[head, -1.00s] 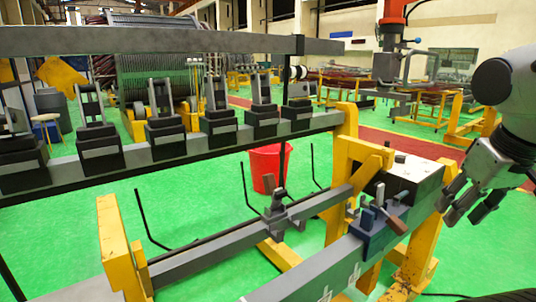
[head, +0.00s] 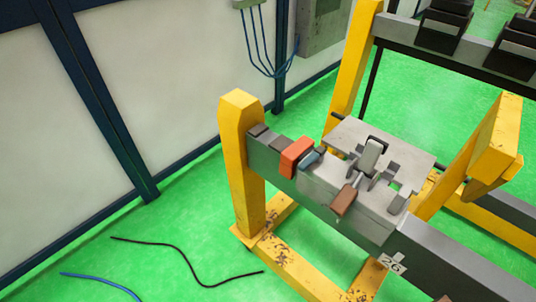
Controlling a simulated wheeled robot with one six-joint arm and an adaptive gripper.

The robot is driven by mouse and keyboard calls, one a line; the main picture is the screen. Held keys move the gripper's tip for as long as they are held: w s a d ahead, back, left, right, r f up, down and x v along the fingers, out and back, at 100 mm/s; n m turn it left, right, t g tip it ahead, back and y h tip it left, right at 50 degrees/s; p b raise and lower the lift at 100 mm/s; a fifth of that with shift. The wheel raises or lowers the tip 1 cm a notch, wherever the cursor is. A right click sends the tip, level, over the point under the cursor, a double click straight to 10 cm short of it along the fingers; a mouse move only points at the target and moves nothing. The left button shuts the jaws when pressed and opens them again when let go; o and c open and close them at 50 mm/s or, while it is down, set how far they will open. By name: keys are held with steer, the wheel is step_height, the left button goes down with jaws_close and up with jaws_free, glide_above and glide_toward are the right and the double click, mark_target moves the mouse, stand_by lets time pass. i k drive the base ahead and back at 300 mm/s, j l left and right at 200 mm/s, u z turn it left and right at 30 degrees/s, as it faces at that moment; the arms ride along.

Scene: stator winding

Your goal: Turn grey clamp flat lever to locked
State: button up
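A grey clamp (head: 321,187) sits on the end of a grey beam, beside a yellow post. A grey flat lever (head: 370,155) stands tilted up from the fittings on its plate. A brown handle piece (head: 343,200) sticks out over the clamp's front side. I cannot tell from this view whether the lever is locked. An orange block (head: 296,157) and a small blue-grey piece (head: 311,159) lie across the beam to the left of the clamp. My gripper is not in view.
The yellow post (head: 241,160) rises at the beam's left end, and another yellow upright (head: 495,140) stands to the right. A pale wall (head: 130,80) with dark blue posts is at left. Loose black (head: 185,262) and blue cables lie on the open green floor.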

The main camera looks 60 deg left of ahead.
mark_target(317, 156)
steer(key=u, duration=2.1)
steer(key=j+z, duration=0.15)
steer(key=j, duration=0.15)
